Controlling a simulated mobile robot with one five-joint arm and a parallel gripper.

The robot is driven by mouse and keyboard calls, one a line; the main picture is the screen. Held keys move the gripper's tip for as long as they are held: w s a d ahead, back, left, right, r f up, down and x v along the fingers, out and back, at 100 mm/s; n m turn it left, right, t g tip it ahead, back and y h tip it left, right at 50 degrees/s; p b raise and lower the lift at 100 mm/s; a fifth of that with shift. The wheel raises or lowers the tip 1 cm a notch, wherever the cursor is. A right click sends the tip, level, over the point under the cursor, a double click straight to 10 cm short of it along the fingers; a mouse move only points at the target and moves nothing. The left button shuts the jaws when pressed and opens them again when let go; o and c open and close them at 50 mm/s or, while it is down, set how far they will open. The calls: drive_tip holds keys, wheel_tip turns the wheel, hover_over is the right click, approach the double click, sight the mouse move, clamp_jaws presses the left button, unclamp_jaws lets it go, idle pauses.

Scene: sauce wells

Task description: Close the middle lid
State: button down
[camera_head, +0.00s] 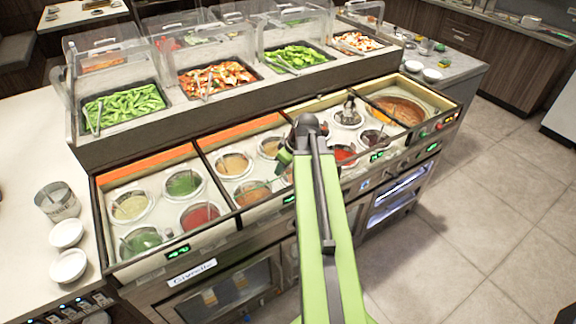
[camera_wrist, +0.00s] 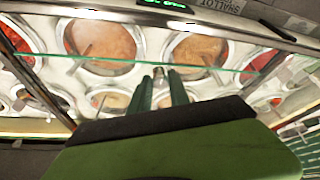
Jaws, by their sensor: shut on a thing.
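The sauce station has three side-by-side sections with sauce wells. The middle section (camera_head: 232,194) holds several round wells with tan and brown sauces. In the wrist view, the clear middle lid (camera_wrist: 100,60) shows as a glass pane with a greenish edge crossing above the wells. My gripper (camera_head: 285,157) is over the middle section, partly hidden by my arm. In the wrist view, my gripper (camera_wrist: 161,82) is shut on a small grey knob (camera_wrist: 158,72) at the glass edge. The lid's full outline is hard to make out in the head view.
The left section (camera_head: 118,187) and the right section (camera_head: 440,100) flank the middle one. Behind stands a raised salad bar (camera_head: 240,93) with clear covers. White bowls (camera_head: 68,266) sit on the left counter. The tiled floor (camera_head: 490,190) at right is clear.

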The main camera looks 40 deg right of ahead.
drive_tip(key=shift+s, duration=0.3)
drive_tip(key=c, duration=1.5)
unclamp_jaws()
drive_tip(key=shift+r, duration=0.1)
drive_tip(key=p+v, duration=1.6)
drive_tip(key=v, duration=0.1)
drive_tip(key=shift+r, duration=0.1)
drive_tip(key=shift+c, duration=0.5)
